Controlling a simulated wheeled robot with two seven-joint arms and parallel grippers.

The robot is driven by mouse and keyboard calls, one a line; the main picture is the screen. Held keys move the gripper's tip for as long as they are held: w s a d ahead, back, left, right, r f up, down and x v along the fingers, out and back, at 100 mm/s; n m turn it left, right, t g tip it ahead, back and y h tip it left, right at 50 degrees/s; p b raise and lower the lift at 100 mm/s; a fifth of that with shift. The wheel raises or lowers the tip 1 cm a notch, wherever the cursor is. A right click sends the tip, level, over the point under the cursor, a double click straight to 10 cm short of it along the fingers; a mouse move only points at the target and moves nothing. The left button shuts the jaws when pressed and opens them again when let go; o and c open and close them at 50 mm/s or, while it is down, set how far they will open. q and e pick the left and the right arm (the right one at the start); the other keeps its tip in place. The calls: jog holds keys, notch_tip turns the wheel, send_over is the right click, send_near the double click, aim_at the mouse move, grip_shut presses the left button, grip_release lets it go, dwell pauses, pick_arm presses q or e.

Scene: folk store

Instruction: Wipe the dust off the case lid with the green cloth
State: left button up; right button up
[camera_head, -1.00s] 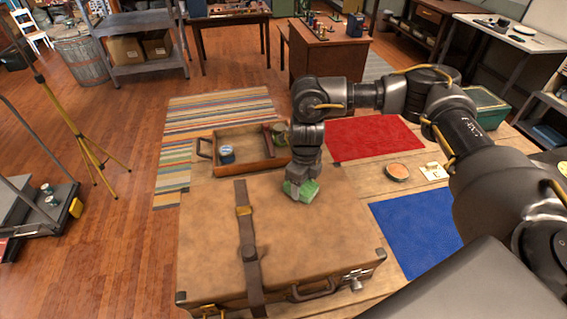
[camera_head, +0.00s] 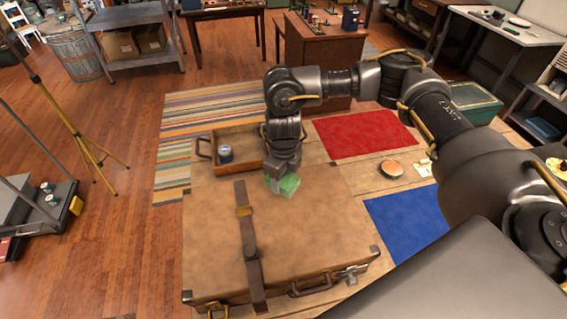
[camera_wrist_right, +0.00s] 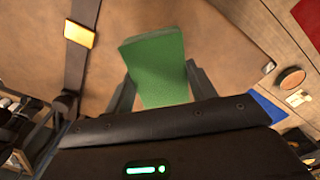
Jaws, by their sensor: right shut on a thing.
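The brown leather case (camera_head: 310,235) lies flat and closed on a wooden table. Its lid looks mottled, with a faint dusty tone. A strap (camera_head: 246,235) with a brass buckle runs across the lid. My right gripper (camera_head: 277,180) is shut on the green cloth (camera_head: 288,186), a folded block, at the far part of the lid, right of the strap. In the right wrist view the cloth (camera_wrist_right: 158,68) sits between the two fingers over the lid; I cannot tell whether it touches. My left gripper is not in view.
A red mat (camera_head: 365,133), a blue mat (camera_head: 405,220) and a small round dish (camera_head: 391,169) lie to the right. A tripod (camera_head: 85,150) stands on the floor at left.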

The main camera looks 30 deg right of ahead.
jog(key=shift+r+p, duration=1.15)
jog(key=shift+r, duration=0.55)
